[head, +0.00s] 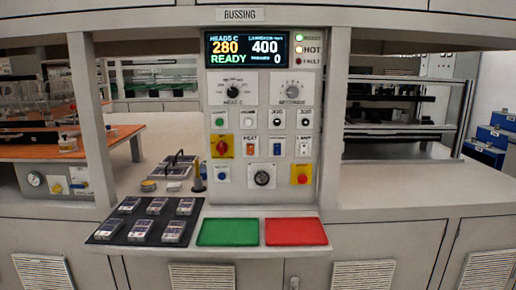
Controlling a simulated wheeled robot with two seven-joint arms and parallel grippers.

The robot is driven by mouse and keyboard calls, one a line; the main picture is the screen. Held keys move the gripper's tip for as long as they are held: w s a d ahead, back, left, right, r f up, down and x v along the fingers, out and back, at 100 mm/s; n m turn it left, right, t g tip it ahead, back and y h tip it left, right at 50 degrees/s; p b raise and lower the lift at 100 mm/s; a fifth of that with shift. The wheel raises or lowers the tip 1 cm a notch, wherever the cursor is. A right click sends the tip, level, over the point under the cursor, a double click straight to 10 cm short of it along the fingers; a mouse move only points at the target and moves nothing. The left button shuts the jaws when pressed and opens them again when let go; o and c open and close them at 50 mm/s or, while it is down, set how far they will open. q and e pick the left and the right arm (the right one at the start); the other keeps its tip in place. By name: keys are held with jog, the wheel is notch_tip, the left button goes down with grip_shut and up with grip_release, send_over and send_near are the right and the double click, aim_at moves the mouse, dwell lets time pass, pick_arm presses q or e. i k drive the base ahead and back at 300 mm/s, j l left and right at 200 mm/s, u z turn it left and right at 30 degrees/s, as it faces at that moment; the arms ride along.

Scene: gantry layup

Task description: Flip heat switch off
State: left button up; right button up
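The heat switch (250,149) is a small rocker on a white plate under a label reading HEAT. It sits in the middle of the upright control panel (236,190), right of a red rotary knob on a yellow plate (222,147). Its on or off position is too small to tell. The panel's display (247,49) reads 280 and 400, with READY in green. Neither of my grippers is in the head view.
A blue switch (277,149) and another switch (304,150) sit to the right. A yellow-plated button (302,174) is lower right. Below lie a green mat (228,232), a red mat (296,232) and a black tray (113,226) of several modules. Pillars flank the panel.

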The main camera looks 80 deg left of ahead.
aim_at(250, 147)
jog(key=u, duration=2.8)
